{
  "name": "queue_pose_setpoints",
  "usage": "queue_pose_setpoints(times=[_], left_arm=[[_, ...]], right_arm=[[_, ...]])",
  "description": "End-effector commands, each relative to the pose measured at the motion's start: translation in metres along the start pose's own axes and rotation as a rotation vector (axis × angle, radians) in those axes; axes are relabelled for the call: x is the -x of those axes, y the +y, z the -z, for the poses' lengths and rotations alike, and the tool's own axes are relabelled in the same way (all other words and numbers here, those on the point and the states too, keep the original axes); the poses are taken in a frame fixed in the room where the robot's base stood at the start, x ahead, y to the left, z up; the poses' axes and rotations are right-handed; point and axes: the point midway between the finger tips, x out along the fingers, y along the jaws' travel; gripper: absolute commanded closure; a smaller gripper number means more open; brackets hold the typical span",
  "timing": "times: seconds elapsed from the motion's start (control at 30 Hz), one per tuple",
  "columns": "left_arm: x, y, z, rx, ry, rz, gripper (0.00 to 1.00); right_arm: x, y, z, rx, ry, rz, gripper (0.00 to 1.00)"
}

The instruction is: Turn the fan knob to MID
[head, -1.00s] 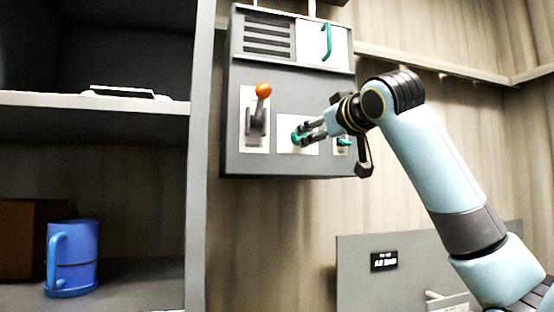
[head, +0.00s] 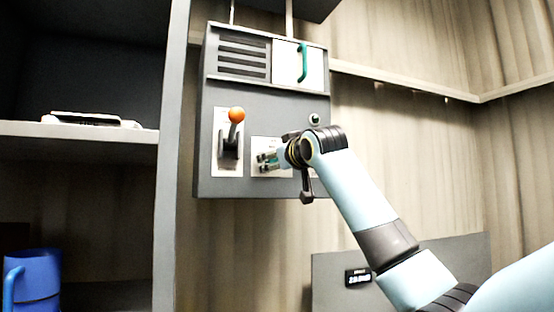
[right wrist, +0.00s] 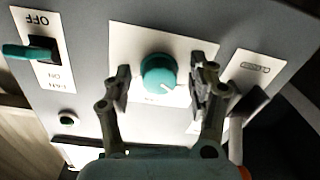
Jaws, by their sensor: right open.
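The teal round knob (right wrist: 158,72) sits on a white plate (right wrist: 125,40) in the right wrist view. A pale mark on its face points to the lower right of that picture. My right gripper (right wrist: 162,82) is open, with one finger on each side of the knob. A gap shows between each finger and the knob, so neither visibly touches it. In the head view the right gripper (head: 266,160) is at the knob's plate (head: 260,143) on the grey control box (head: 265,98), and the knob is mostly hidden. My left gripper is out of view.
A teal fan toggle (right wrist: 17,51) marked OFF and ON is beside the knob. An orange-balled lever (head: 236,115) stands left of the knob on the box. The box has a green-handled door (head: 288,63). A blue mug (head: 35,280) is on the left shelf.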

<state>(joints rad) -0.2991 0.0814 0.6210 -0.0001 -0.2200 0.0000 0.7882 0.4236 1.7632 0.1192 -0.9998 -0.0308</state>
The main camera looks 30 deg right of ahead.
Motion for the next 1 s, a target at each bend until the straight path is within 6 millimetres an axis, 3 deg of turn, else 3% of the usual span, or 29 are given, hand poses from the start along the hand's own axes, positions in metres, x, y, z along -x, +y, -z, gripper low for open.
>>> queue_pose_setpoints(times=[0.07, 0.5, 0.77, 1.0], left_arm=[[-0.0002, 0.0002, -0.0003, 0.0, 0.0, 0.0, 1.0], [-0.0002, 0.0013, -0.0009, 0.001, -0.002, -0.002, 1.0], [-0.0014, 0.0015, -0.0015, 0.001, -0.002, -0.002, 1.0], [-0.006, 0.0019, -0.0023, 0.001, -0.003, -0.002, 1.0]], right_arm=[[0.0002, 0.0, -0.0003, 0.0, 0.0, 0.0, 0.41], [0.0004, 0.0001, -0.0002, 0.0, -0.001, 0.0, 0.96], [0.0005, -0.0001, -0.0004, -0.025, 0.0, 0.0, 0.96], [0.0005, -0.0009, -0.0011, -0.146, 0.004, -0.001, 0.96]])
